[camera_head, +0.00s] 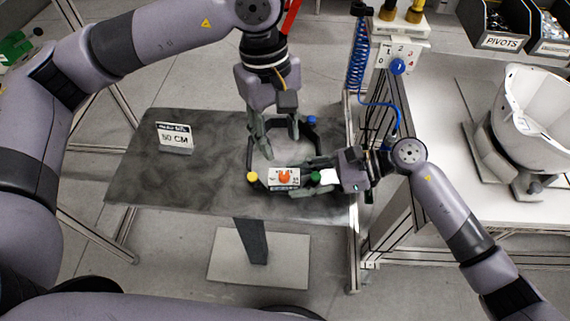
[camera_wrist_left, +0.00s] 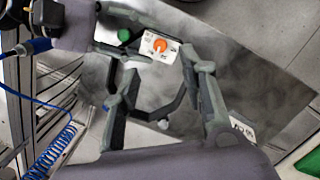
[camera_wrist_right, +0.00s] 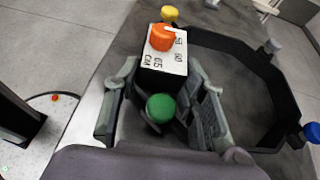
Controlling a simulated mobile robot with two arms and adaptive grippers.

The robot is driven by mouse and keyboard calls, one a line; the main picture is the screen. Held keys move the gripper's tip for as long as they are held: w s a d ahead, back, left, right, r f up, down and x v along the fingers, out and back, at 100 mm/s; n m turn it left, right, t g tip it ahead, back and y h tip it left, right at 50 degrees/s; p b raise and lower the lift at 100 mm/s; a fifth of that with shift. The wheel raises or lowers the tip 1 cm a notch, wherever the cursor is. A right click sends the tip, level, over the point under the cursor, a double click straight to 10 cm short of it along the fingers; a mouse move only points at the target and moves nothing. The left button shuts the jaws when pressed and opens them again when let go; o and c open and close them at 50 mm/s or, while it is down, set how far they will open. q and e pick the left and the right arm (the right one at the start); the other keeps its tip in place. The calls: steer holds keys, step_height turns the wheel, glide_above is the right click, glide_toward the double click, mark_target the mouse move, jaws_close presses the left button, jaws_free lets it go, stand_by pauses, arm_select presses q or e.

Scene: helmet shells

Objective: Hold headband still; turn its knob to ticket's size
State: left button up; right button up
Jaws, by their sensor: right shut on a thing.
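The headband (camera_wrist_right: 268,75) is a dark open band with coloured studs, lying on the dark table. Its white dial block (camera_wrist_left: 148,48) carries an orange knob (camera_head: 285,176), also clear in the right wrist view (camera_wrist_right: 162,38), with printed sizes around it. A white pointer mark shows on the knob; I cannot tell its exact number. The ticket (camera_head: 174,137) stands at the table's left and reads 50 CM. My right gripper (camera_head: 304,177) is shut on the headband by the green stud (camera_wrist_right: 160,107). My left gripper (camera_head: 281,141) is open and empty above the band, apart from the knob.
At right, a bench holds a white helmet shell (camera_head: 535,110) on a stand and bins, one labelled PIVOTS (camera_head: 500,42). A coiled blue hose (camera_head: 357,60) hangs by a frame post behind my right gripper.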

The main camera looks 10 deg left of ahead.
mark_target(284, 175)
arm_select(q)
steer(key=shift+m+t+y, duration=0.6)
steer(key=shift+m, duration=0.1)
steer(key=f, duration=0.3)
steer(key=d+f, duration=0.1)
steer(key=f, duration=0.6)
steer(key=shift+s+d+f, duration=0.15)
steer(key=shift+s+f, duration=0.15)
steer(key=shift+f, duration=0.05)
jaws_close()
